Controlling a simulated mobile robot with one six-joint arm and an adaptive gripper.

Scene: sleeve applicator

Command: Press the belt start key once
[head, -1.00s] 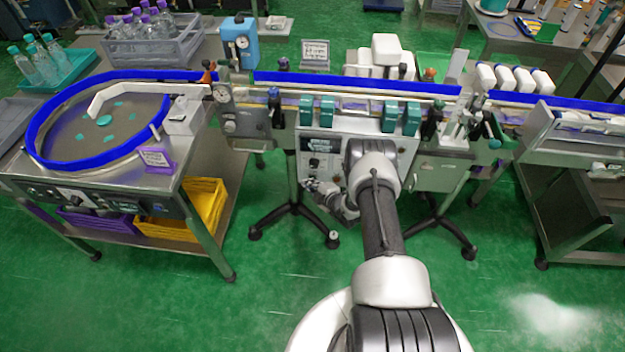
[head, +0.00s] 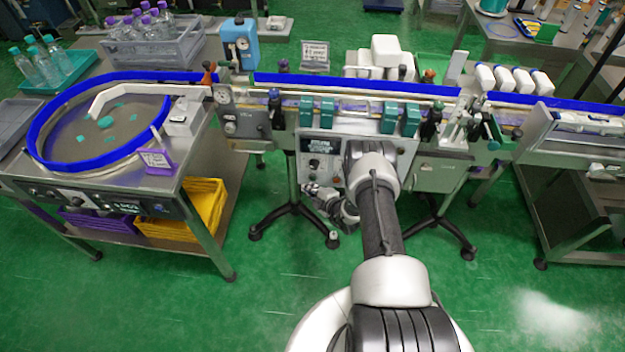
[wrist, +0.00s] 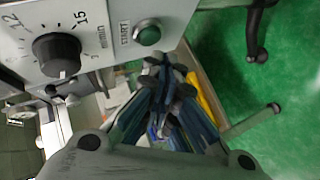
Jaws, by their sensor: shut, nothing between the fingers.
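The belt start key is a round green button (wrist: 147,36) marked START on the pale control panel (wrist: 105,50) in the wrist view. Beside it is a black speed knob (wrist: 57,54) with a printed scale. My gripper (wrist: 165,72) is shut and empty, its fingertips just below the panel's edge in the picture, near the green button and apart from it as far as I can tell. In the head view the panel (head: 325,160) is on the front of the conveyor stand, with my gripper (head: 310,189) at its lower left. My arm hides part of the panel.
A round turntable (head: 70,135) stands at left, with a yellow crate (head: 200,208) beneath. Black stand legs (head: 292,212) are near my gripper. Green floor in front is clear.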

